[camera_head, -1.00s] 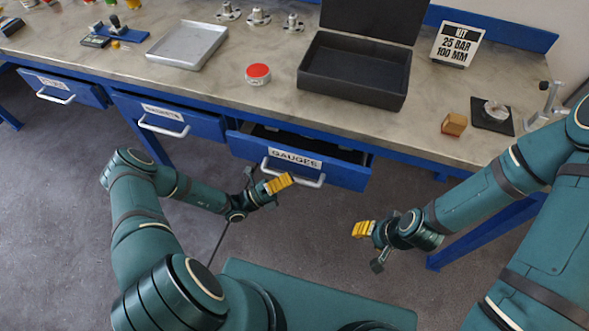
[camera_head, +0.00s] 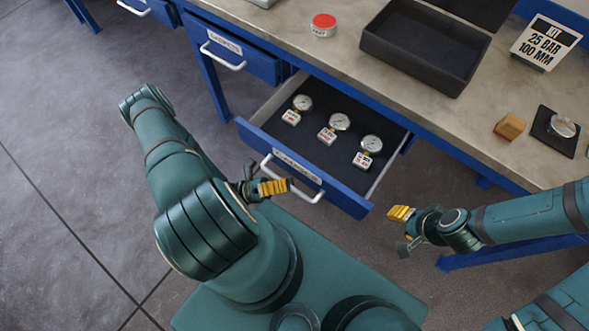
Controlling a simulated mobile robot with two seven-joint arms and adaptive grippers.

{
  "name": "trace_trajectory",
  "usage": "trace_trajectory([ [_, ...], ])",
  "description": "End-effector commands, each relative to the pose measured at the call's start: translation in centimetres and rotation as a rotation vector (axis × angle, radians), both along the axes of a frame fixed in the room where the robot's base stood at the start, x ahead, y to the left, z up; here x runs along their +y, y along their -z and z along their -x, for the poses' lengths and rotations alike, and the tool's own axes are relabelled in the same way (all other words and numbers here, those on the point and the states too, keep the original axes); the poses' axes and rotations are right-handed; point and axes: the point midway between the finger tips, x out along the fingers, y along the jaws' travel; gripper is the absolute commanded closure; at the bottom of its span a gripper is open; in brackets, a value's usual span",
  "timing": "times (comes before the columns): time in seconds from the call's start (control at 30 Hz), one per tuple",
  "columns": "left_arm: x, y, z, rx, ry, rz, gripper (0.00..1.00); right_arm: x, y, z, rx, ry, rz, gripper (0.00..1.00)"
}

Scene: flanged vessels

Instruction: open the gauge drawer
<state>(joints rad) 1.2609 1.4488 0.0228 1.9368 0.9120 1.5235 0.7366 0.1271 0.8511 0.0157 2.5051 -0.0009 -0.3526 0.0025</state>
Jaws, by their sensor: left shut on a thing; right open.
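The gauge drawer (camera_head: 345,194) is blue with a label and a white bar handle (camera_head: 309,197). It stands well out from the bench, and its dark-lined inside shows. Three round gauges (camera_head: 340,122) with small tags lie in it in a row. My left gripper (camera_head: 284,187), with yellow fingers, is shut on the drawer handle near its left part; the exact grip is partly hidden. My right gripper (camera_head: 402,218) is open and empty, to the right of the drawer's front corner and apart from it.
The bench top holds a red-topped round item (camera_head: 323,26), an open black case (camera_head: 425,45), a sign (camera_head: 546,42), a wooden block (camera_head: 509,127) and a dark pad (camera_head: 549,137) with a round part. Another drawer (camera_head: 232,50) is at the left.

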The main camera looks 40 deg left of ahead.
Motion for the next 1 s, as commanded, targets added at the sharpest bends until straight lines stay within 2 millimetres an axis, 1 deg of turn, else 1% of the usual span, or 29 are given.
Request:
trace_trajectory([
  [0.03,-0.16,-0.19,0.36,-0.001,0.004,0.008,1.0,-0.01,-0.02,0.0,0.0,0.0,0.0,0.53],
  [0.17,-0.14,-0.19,0.77,-0.002,0.003,0.007,1.0,-0.01,-0.02,-0.01,0.0,0.0,0.0,0.53],
  [0.5,-0.13,-0.18,0.83,-0.003,0.003,0.007,1.0,-0.01,-0.02,-0.01,0.0,0.0,0.0,0.53],
  [0.53,-0.13,-0.18,0.83,-0.003,0.003,0.007,0.78,-0.01,-0.02,-0.01,0.0,0.0,0.0,0.53],
  [0.57,-0.12,-0.17,0.83,-0.002,0.003,0.006,0.68,-0.01,-0.02,-0.01,0.0,0.0,0.0,0.53],
  [0.6,-0.11,-0.16,0.81,-0.002,0.003,0.006,0.54,-0.01,-0.02,-0.01,0.0,0.0,0.0,0.53],
  [0.9,0.02,-0.03,0.81,0.0,0.001,0.001,0.54,-0.01,-0.01,-0.02,0.0,0.0,0.0,0.53],
  [1.0,0.38,0.2,1.05,0.0,0.0,0.0,0.54,-0.01,-0.01,-0.02,0.0,0.0,0.0,0.53],
])
